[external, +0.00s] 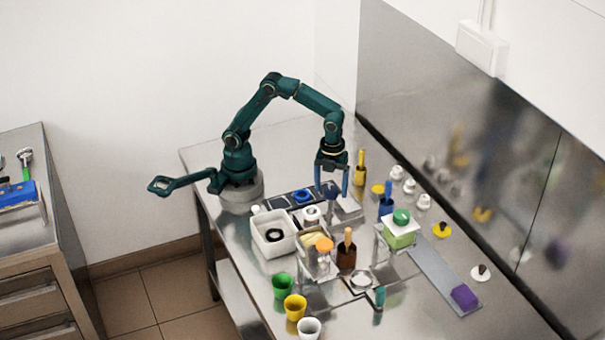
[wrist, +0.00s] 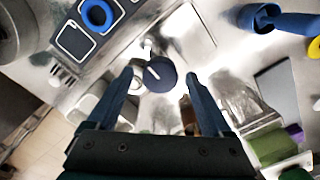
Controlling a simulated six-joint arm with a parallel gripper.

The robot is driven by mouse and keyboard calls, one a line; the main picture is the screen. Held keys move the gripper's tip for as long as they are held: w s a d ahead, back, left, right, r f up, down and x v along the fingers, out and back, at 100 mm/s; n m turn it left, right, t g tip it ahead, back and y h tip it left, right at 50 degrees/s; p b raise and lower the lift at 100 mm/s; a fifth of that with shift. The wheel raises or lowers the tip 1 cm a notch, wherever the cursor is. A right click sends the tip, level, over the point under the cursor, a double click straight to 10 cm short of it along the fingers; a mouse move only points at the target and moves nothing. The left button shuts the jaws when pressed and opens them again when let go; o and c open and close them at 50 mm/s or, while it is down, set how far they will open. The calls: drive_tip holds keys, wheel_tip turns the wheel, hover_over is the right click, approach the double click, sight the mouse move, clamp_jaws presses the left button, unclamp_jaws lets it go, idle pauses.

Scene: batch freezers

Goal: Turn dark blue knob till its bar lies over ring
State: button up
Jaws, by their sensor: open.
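The dark blue knob (wrist: 161,76) is round and shows between my fingertips in the wrist view. A short white bar lies on its face, slanting toward the upper left of that view. A small white shape (wrist: 147,49) lies just beyond the knob; I cannot tell whether it is the ring mark. My gripper (wrist: 159,76) is open, with one finger on each side of the knob and gaps to both. In the external view my gripper (external: 332,191) points down over the knob (external: 331,196) on the bench. Whether the fingertips are down at knob height is unclear.
A blue ring-shaped piece (wrist: 84,12) sits on a dark panel near the knob. A white bin (external: 259,241) and a brown pot (external: 346,257) stand toward the front. A blue scoop (external: 386,204) and a yellow-handled tool (external: 361,166) stand to the right.

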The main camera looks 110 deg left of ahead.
clamp_jaws()
drive_tip(key=shift+n, duration=0.3)
drive_tip(key=n, duration=0.3)
drive_tip(key=shift+n, duration=0.3)
drive_tip(key=n, duration=0.4)
drive_tip(key=shift+n, duration=0.3)
drive_tip(key=n, duration=0.4)
drive_tip(key=shift+n, duration=2.5)
